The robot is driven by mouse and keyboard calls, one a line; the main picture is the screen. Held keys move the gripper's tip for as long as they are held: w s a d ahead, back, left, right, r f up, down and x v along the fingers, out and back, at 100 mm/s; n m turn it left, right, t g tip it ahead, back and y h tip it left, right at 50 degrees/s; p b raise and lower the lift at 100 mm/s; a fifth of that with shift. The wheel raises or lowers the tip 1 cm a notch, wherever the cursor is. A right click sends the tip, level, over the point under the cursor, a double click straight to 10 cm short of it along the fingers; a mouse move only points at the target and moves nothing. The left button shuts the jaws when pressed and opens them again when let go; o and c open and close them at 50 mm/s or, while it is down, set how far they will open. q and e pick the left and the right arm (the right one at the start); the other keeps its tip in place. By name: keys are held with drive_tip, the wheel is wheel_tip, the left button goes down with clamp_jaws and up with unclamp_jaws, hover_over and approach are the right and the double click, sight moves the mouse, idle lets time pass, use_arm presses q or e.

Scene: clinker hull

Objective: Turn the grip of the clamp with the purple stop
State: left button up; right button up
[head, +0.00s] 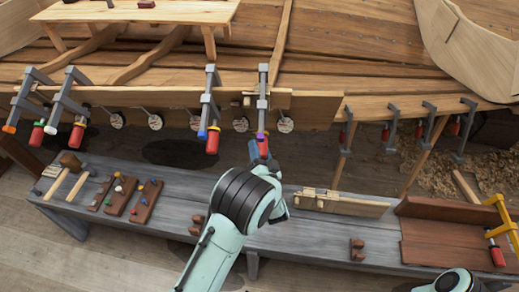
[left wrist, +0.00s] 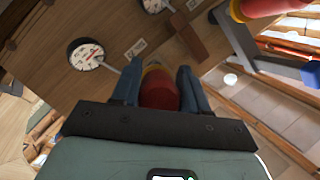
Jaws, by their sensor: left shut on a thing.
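The clamp with the purple stop (head: 261,104) is a grey bar clamp fixed upright on the plank edge of the hull. Its purple stop (head: 260,136) shows at the lower end of the bar. My left gripper (head: 259,149) reaches up from below and is shut on the clamp's grip, which it mostly hides in the head view. In the left wrist view the red grip (left wrist: 158,90) sits between the two blue fingers (left wrist: 160,88), with a yellowish collar beyond it. My right gripper is not in view.
A neighbouring clamp with a blue stop (head: 208,100) and red grip stands close to the left. Two more clamps (head: 62,105) are at far left. Round dial gauges (head: 240,124) line the plank. A grey bench (head: 170,210) with tools and wooden blocks lies below.

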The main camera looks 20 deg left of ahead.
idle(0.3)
use_arm(q)
drive_tip(key=o, duration=1)
drive_tip(key=b+v, duration=0.1)
drive_tip(key=v, duration=1.2)
drive_tip(key=shift+s+d, duration=0.15)
drive_tip(key=shift+s, duration=0.05)
